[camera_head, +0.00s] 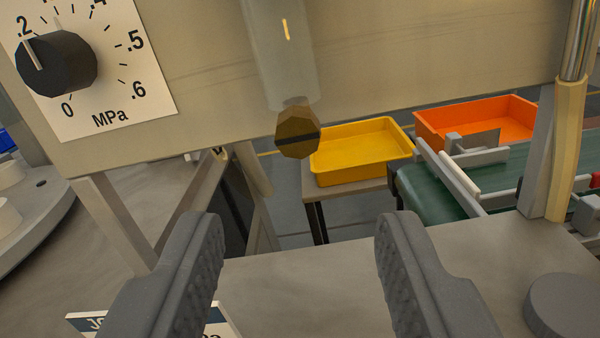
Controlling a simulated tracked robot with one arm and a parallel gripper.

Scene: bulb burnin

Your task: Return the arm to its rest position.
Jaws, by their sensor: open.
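My gripper (298,232) shows at the bottom of the head view, its two dark ribbed fingers wide apart. It is open, with nothing between the fingers. Above and ahead of it is a beige panel (370,40) with a black dial knob (57,63) on a white MPa scale (142,85). The knob's pale line points near .2. A see-through tube (283,50) hangs in front of the panel, ending in a brown slotted cap (297,130) above the gap between the fingers. The rest of my arm is not visible.
A grey table (300,290) lies below, with a partly hidden printed card (222,322) and a grey round disc (570,308). A yellow tray (360,150), an orange tray (480,118) and a green conveyor (428,195) stand behind. A metal post (568,140) rises at right.

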